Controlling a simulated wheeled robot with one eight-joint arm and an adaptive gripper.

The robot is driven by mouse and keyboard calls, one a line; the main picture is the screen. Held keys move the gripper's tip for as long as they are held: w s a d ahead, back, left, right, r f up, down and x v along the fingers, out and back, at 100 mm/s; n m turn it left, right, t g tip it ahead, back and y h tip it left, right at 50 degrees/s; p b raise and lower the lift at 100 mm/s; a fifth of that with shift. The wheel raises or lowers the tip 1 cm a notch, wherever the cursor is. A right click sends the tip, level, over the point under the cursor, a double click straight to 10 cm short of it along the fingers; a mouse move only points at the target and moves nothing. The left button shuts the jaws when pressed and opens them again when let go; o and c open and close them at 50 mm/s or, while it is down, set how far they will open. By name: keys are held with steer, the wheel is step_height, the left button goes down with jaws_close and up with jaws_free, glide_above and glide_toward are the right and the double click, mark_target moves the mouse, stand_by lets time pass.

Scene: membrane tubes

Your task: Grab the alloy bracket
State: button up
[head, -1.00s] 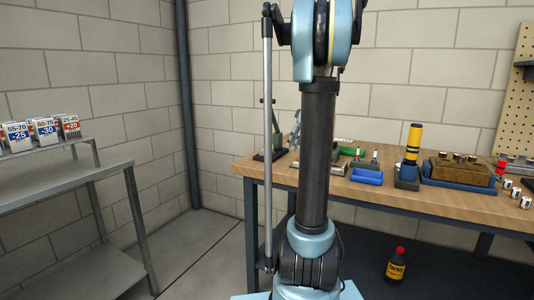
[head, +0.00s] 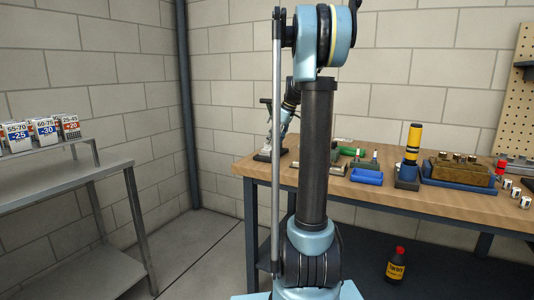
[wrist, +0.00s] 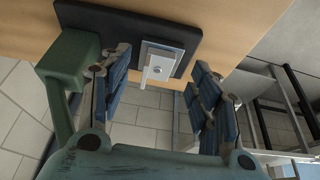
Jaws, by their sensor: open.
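In the wrist view, a silver-grey metal bracket (wrist: 159,64) with a flat plate and a projecting block sits on a dark base plate (wrist: 100,21) at the bench edge. I take it to be the alloy bracket. My gripper (wrist: 160,72) is open, its blue-padded fingers to the left and right of the bracket, with gaps on both sides. I cannot tell whether the fingertips are level with it. In the head view, my gripper (head: 270,143) is over the left end of the bench, and the bracket cannot be made out.
A green upright (wrist: 70,62) rises from the base plate, close by the left finger. A metal shelf (head: 70,180) is at far left.

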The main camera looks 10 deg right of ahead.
mark_target(267, 149)
steer(key=shift+w+a+f, duration=0.85)
steer(key=shift+a+f, duration=0.1)
steer(key=shift+a, duration=0.2)
steer(key=shift+w+a+f, duration=0.1)
steer(key=shift+a+f, duration=0.05)
steer(key=shift+f, duration=0.3)
steer(key=c, duration=1.2)
steer(key=shift+r, duration=0.15)
steer(key=shift+c, duration=0.2)
